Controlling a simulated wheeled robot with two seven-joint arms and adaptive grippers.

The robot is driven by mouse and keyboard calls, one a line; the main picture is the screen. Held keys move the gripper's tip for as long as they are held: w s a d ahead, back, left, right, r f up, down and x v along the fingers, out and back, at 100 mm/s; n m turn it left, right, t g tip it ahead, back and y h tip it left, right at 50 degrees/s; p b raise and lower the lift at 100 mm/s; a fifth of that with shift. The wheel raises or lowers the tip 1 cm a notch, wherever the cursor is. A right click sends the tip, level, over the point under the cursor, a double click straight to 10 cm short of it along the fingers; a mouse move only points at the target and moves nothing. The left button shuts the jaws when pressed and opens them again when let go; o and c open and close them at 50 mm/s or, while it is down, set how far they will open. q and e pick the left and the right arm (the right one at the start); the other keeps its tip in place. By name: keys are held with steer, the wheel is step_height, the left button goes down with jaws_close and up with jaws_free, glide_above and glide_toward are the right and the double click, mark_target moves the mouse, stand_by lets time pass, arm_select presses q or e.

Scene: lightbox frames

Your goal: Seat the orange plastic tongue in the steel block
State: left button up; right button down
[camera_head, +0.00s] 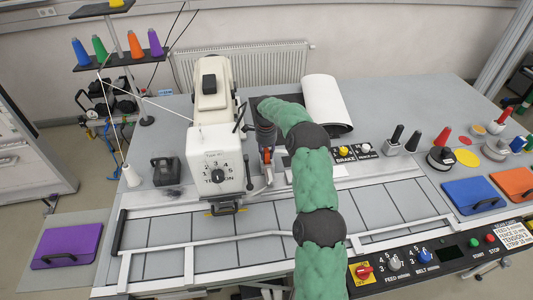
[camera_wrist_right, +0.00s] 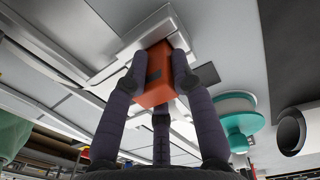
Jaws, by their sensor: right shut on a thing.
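My right gripper (camera_head: 266,146) reaches in beside the white sewing machine head, at the end of the green-sleeved arm. In the right wrist view its dark fingers (camera_wrist_right: 154,82) are closed around the orange tongue (camera_wrist_right: 155,92), a blocky piece with a dark slot. A small part of the orange shows at the fingertips in the head view. The far end of the tongue meets or overlaps a pale grey metal block (camera_wrist_right: 146,32). I cannot tell whether it is inside the block or only against it. My left gripper is not in view.
The sewing machine (camera_head: 214,150) stands close to the left of my right gripper. A white roll (camera_head: 324,102) lies behind. A control panel (camera_head: 440,258) runs along the front right. Blue (camera_head: 472,195) and orange (camera_head: 515,183) pads lie at the right.

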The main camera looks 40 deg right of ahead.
steer(key=shift+r, duration=0.1)
steer(key=c, duration=1)
jaws_free()
steer(key=shift+c, duration=0.2)
step_height(320, 180, up, 12)
steer(key=shift+p, duration=0.45)
steer(key=shift+w, duration=0.1)
